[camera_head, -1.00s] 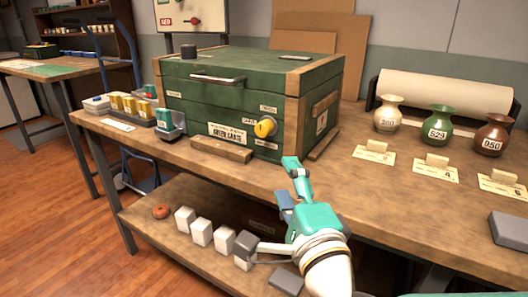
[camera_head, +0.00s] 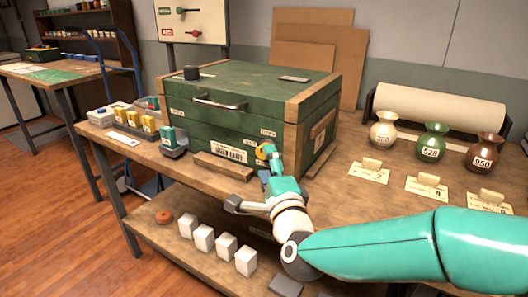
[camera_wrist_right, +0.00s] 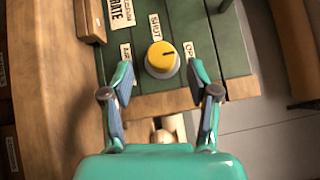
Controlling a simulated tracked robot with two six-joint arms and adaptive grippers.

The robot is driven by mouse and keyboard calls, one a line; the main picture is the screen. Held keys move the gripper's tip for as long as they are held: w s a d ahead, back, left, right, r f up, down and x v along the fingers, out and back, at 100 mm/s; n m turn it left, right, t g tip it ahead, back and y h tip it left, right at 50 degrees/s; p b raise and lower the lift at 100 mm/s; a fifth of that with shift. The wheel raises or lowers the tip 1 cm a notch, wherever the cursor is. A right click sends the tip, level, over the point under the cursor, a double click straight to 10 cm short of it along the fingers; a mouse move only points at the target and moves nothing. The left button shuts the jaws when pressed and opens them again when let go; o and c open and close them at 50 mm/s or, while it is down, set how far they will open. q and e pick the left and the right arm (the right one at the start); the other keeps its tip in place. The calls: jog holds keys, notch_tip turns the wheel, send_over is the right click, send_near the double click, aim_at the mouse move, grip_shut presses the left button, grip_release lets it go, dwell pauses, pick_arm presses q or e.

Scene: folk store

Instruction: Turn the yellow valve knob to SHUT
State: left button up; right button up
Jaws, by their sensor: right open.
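The yellow valve knob (camera_wrist_right: 160,57) is on the front of the green chest (camera_head: 215,116). In the right wrist view its dark mark points right, toward a partly hidden label (camera_wrist_right: 190,51) starting "OP". The "SHUT" label (camera_wrist_right: 155,26) is above the knob, and a third label (camera_wrist_right: 126,51) is to its left. My right gripper (camera_wrist_right: 160,72) is open, with one finger on each side of the knob; I see no clear contact. In the head view the right gripper (camera_head: 269,163) partly covers the knob (camera_head: 262,150). My left gripper is not in view.
A wooden block (camera_head: 223,167) lies before the chest. Several vases, including a green one (camera_head: 432,142), and cards stand right. White blocks (camera_head: 225,246) sit on the lower shelf.

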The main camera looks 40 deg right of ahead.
aim_at(264, 156)
jog(key=shift+x, duration=1.75)
